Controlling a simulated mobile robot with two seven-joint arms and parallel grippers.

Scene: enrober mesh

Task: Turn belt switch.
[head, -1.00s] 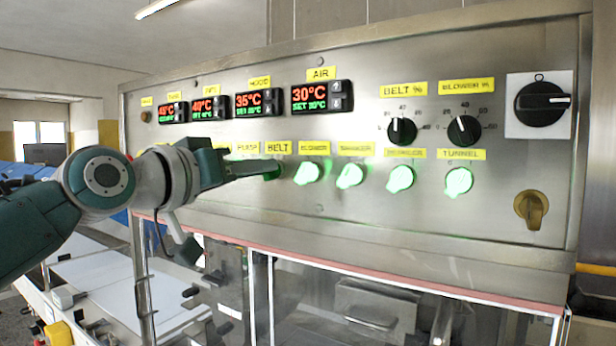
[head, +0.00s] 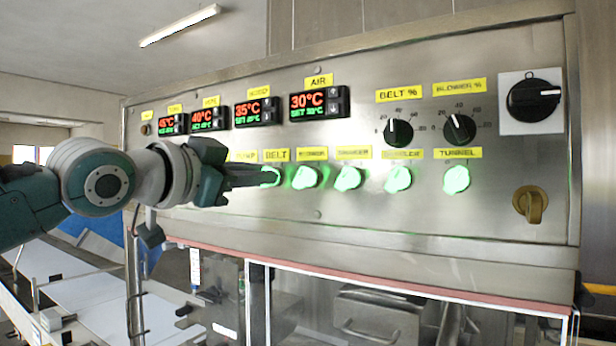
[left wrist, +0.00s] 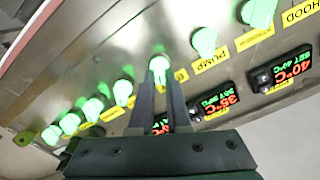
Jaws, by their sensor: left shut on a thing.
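The belt switch (head: 270,177) is a green-lit knob under the yellow BELT label (head: 276,155) on the steel panel. My left gripper (head: 264,177) reaches it from the left in the head view and is shut on it. In the left wrist view, the lit knob (left wrist: 158,64) shows between the tips of the two dark fingers, which partly hide it. The knob's exact angle is hard to tell. My right gripper is not in view.
Several other green-lit switches line the same row, the closest being the blower knob (head: 305,177). Temperature displays (head: 319,102) sit above, with the belt percent dial (head: 398,132) and a black rotary switch (head: 534,99) to the right. A red-edged clear cover (head: 400,285) lies below.

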